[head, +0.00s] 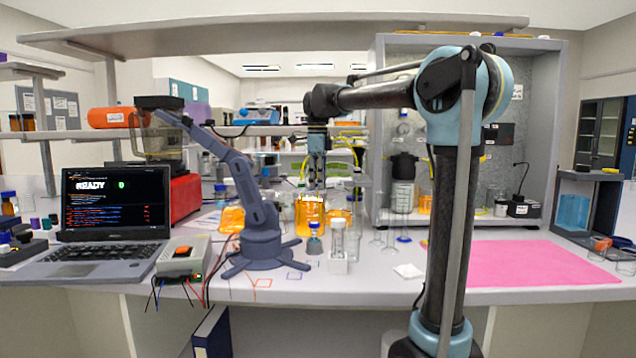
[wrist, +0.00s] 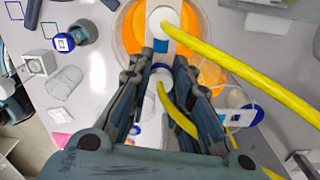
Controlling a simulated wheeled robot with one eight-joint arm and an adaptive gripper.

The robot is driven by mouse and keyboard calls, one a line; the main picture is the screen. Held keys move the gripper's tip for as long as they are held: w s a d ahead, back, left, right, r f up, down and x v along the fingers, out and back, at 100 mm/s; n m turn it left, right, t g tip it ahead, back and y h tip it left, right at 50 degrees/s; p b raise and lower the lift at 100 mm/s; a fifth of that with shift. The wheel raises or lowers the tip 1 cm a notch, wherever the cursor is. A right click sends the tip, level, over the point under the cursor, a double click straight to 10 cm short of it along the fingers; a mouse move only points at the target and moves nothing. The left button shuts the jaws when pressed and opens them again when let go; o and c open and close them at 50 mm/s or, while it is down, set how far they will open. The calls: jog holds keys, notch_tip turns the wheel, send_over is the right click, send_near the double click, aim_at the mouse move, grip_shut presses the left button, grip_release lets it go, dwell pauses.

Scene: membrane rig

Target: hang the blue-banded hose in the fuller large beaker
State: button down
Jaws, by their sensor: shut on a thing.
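My gripper (head: 317,172) points down above a large beaker of orange liquid (head: 310,214) on the bench. In the wrist view, my gripper (wrist: 161,58) is shut on the blue-banded hose, at a pale fitting with blue (wrist: 160,46) between the fingertips. Yellow hose (wrist: 250,72) runs from the fitting's white upper end to the right, and another yellow length (wrist: 178,118) passes by the right finger. The orange beaker (wrist: 205,75) lies beneath the fingers. Whether the hose's lower end is inside the beaker is hidden.
Other orange-filled vessels stand left (head: 232,219) and right (head: 341,216) of it. A blue-capped bottle (head: 314,240) and a white stand (head: 338,245) are in front. A small bench arm (head: 262,235) and a laptop (head: 115,215) are left. The pink mat (head: 535,264) is clear.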

jog(key=shift+f, duration=0.1)
dwell(0.6)
jog(key=c, duration=1.4)
grip_release()
notch_tip(320, 180, up, 12)
